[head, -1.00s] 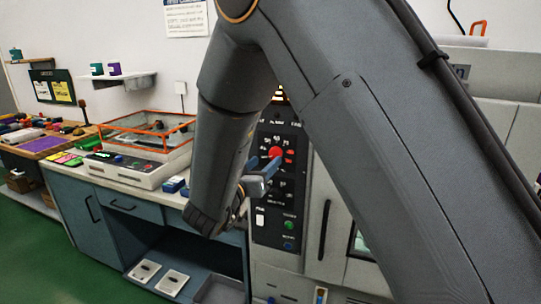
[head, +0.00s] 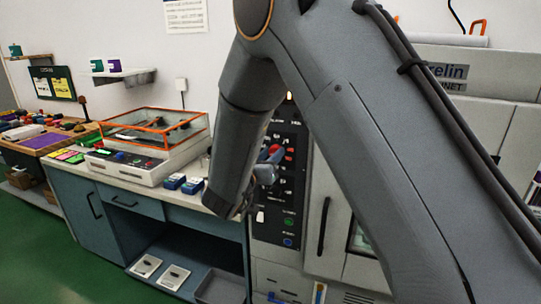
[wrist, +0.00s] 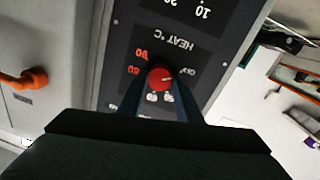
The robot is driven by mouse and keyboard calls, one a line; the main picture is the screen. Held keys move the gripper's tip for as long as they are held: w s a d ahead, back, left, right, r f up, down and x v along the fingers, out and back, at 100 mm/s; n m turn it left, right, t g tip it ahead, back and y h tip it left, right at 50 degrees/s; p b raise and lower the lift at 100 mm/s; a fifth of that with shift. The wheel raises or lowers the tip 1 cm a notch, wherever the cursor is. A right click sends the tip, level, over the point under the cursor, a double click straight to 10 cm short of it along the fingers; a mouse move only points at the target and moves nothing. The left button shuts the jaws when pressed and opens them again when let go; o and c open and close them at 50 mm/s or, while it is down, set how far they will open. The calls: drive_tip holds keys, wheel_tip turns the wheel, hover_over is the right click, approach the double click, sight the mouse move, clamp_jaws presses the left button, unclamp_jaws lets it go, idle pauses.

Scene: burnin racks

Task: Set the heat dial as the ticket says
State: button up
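The heat dial (wrist: 160,77) is a red round knob on a dark panel (wrist: 112,50), with a pale mark pointing right in the wrist view. The label "HEAT °C" and the numbers around the knob appear upside down there. My gripper (wrist: 161,88) is at the knob, with one finger on each side of it. The fingers are apart, and I cannot make out firm contact. In the head view my gripper (head: 268,160) is in front of the panel, and the arm hides part of the dial. I cannot identify the ticket.
An orange handle (wrist: 28,78) sits left of the panel in the wrist view. In the head view, a grey cabinet door with a dark handle (head: 323,226) is right of the panel. Blue boxes (head: 192,185) and an orange-rimmed case (head: 152,143) stand on the left counter.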

drive_tip(key=shift+m, duration=0.4)
drive_tip(key=m+b, duration=0.1)
drive_tip(key=m, duration=0.1)
drive_tip(key=shift+m+b, duration=0.3)
drive_tip(key=shift+b, duration=0.05)
drive_tip(key=m+y+b, duration=0.1)
drive_tip(key=m+b, duration=0.8)
drive_tip(key=b, duration=0.1)
drive_tip(key=m+b, duration=0.8)
drive_tip(key=b, duration=0.3)
drive_tip(key=m+y+b, duration=0.1)
drive_tip(key=m+b, duration=0.8)
drive_tip(key=b, duration=0.2)
drive_tip(key=shift+s+d+f+m+t+y, duration=0.15)
drive_tip(key=shift+d+f+m+t+y, duration=0.15)
drive_tip(key=shift+d+f, duration=0.05)
drive_tip(key=o, duration=1)
drive_tip(key=shift+r, duration=0.1)
